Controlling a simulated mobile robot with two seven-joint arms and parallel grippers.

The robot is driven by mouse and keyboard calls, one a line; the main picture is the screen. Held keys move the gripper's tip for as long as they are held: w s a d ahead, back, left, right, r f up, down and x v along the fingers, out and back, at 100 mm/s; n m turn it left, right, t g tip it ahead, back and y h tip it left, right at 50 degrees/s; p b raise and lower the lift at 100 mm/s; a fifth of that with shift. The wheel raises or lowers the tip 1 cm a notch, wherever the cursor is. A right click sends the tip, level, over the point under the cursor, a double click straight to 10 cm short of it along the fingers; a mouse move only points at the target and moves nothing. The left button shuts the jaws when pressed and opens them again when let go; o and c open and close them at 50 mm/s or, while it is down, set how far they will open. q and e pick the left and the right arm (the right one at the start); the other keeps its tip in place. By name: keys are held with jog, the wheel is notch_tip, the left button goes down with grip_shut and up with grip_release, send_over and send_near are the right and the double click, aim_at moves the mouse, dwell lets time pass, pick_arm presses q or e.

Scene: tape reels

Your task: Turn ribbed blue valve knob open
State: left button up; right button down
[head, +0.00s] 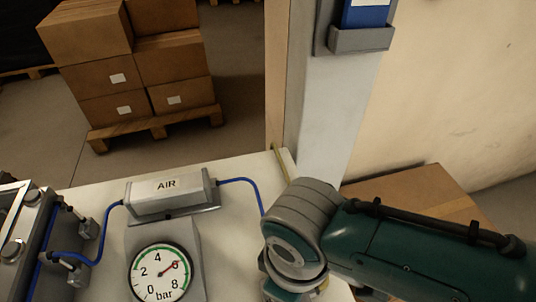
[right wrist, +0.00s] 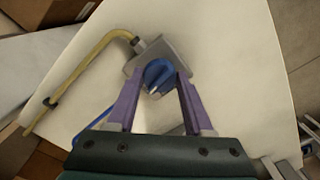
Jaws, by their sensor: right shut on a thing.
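The ribbed blue valve knob (right wrist: 158,76) sits on a grey valve body (right wrist: 150,52) in the right wrist view. My right gripper (right wrist: 156,82) has its two purple fingers on either side of the knob, shut on it. A pale pointer mark shows on the knob's near side. In the head view my right arm (head: 300,235) reaches in from the right, and its wrist hides the knob and the fingers. My left gripper is in neither view.
A grey AIR block (head: 168,190) and a bar gauge (head: 161,273) stand on the white table, joined by blue hoses. A yellow hose (right wrist: 75,75) runs from the valve. Metal equipment (head: 28,235) stands at left. Cardboard boxes (head: 135,65) are stacked behind.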

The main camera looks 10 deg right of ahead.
jog(key=shift+a+m+p, duration=0.1)
jog(key=shift+m+p, duration=0.2)
jog(key=shift+m, duration=0.9)
jog(key=shift+c, duration=1.4)
grip_release()
notch_tip(320, 180, up, 9)
jog(key=p, duration=0.4)
jog(key=shift+r, duration=0.45)
